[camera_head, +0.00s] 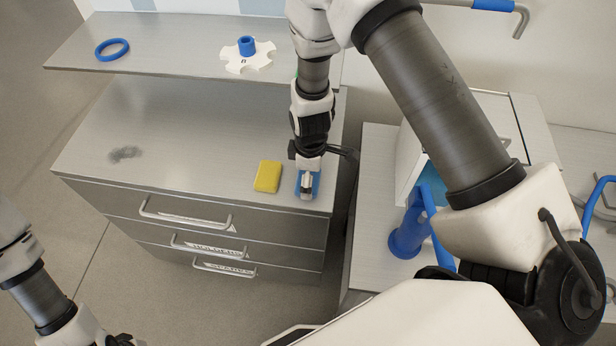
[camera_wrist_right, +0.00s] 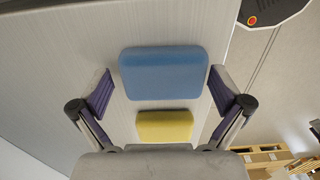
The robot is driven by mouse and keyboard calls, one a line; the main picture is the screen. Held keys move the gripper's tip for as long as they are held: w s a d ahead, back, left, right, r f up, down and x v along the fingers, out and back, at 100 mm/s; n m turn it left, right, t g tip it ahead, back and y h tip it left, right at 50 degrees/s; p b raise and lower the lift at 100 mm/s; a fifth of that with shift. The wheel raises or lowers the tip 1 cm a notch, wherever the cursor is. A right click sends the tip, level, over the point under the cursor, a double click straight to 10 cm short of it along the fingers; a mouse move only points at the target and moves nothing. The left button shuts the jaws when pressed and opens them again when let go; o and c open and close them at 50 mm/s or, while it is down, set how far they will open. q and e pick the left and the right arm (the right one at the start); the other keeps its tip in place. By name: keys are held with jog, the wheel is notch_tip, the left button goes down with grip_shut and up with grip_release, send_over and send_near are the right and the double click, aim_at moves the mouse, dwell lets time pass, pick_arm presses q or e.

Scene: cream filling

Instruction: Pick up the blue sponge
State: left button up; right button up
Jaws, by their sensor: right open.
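The blue sponge (camera_head: 316,183) lies on the metal cabinet top near its front right corner, partly hidden under my right gripper (camera_head: 307,190). In the right wrist view the blue sponge (camera_wrist_right: 163,73) shows whole, lying flat. My right gripper (camera_wrist_right: 162,90) is open, one finger to each side of the blue sponge, with no clear grip on it. My left gripper (camera_head: 120,341) is only partly in view at the bottom left edge, and its fingers are cut off.
A yellow sponge (camera_head: 267,176) lies just left of the blue one. A shelf (camera_head: 180,50) above holds a blue ring (camera_head: 112,49) and a white gear-like piece (camera_head: 248,58). A blue funnel-like item (camera_head: 408,235) stands to the right. The cabinet's left top is mostly clear.

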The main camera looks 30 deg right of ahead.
jog(key=shift+s+a+r, duration=0.1)
jog(key=shift+s+r, duration=0.1)
jog(key=shift+s, duration=0.05)
jog(key=c, duration=0.7)
jog(key=shift+c, duration=0.2)
